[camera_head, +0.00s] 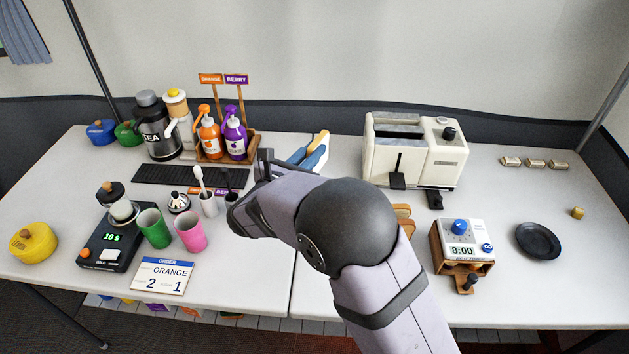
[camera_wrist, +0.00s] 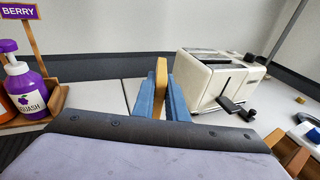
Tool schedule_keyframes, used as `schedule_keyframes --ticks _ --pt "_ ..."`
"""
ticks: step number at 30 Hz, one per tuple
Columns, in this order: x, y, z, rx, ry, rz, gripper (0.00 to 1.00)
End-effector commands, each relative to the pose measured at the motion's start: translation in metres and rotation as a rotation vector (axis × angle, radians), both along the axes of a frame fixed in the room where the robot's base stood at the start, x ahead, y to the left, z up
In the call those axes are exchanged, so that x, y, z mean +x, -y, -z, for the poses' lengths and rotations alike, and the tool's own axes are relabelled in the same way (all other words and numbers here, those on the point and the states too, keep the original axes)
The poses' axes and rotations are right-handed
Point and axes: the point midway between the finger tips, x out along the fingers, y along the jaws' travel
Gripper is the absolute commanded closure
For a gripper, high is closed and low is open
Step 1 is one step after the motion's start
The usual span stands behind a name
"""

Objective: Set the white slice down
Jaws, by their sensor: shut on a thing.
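The white slice (camera_head: 320,139) is a pale piece of bread with a tan crust. It is held on edge, upright, between the blue fingers of my gripper (camera_head: 315,153), left of the toaster (camera_head: 415,150). In the wrist view, the slice (camera_wrist: 161,76) stands between the two blue fingers of my gripper (camera_wrist: 162,95), its crust edge towards the camera. Its lower part is hidden by the fingers and wrist. I cannot tell how high it is above the table.
Brown slice-like pieces (camera_head: 405,217) show partly behind my arm. Squash bottles (camera_head: 208,137) stand in a wooden holder at left. Cups (camera_head: 189,230), a black scale (camera_head: 112,240) and a timer (camera_head: 462,240) stand nearer. A dark plate (camera_head: 537,240) lies right. Bare table (camera_head: 350,290) shows at front.

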Motion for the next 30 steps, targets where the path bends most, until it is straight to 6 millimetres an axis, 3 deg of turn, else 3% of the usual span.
schedule_keyframes --ticks 6,16,24,30 --pt "0.000 0.000 0.032 -0.002 -0.001 0.000 1.00" --pt "0.000 0.000 0.043 0.000 0.000 0.000 1.00" --pt "0.000 0.000 0.072 -0.003 -0.001 0.001 1.00" --pt "0.000 0.000 0.076 0.001 0.001 0.000 1.00"
